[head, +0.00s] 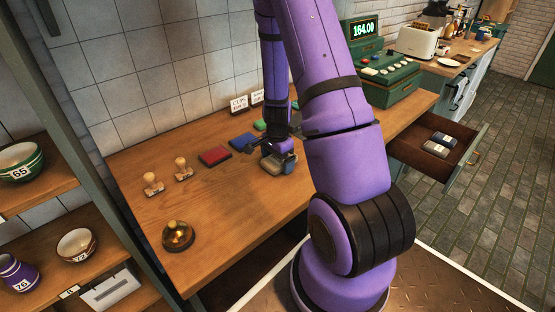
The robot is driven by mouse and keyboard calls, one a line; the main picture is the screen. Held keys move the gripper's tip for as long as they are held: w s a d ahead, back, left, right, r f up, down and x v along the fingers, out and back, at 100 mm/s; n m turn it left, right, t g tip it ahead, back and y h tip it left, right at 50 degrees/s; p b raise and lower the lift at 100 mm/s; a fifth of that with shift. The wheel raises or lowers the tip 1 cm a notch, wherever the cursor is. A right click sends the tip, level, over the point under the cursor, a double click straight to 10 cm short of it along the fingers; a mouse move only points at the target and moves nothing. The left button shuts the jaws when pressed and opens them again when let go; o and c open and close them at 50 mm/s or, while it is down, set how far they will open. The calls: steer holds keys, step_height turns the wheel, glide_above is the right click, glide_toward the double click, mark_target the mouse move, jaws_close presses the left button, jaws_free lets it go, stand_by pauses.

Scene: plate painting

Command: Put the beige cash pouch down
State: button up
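The beige cash pouch (271,166) is at the wooden counter's front part, left of my arm. My gripper (279,158) points down over it, with its fingers at the pouch and seemingly closed on it. The fingers and wrist hide part of the pouch. I cannot tell whether its underside touches the counter or hangs just above it.
The wooden counter (220,212) holds two stamps (182,169), a red pad (214,156), a blue pad (242,141) and a brass bell (178,236). A green cash register (381,80) stands behind. An open drawer (410,155) at right holds pouches. The front counter left of my gripper is clear.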

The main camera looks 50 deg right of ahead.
mark_target(277, 159)
steer(key=shift+r, duration=0.1)
steer(key=a+r+n+t, duration=0.15)
steer(key=a+r, duration=0.25)
steer(key=r, duration=0.7)
steer(key=a+r+n, duration=0.3)
steer(key=r, duration=0.8)
steer(key=s+a+r+n+t, duration=0.3)
steer(key=s+a+r+n, duration=1.1)
steer(key=s+r, duration=0.2)
steer(key=shift+s+a+r+t, duration=0.25)
steer(key=shift+s+r+t, duration=0.1)
steer(key=shift+s, duration=0.45)
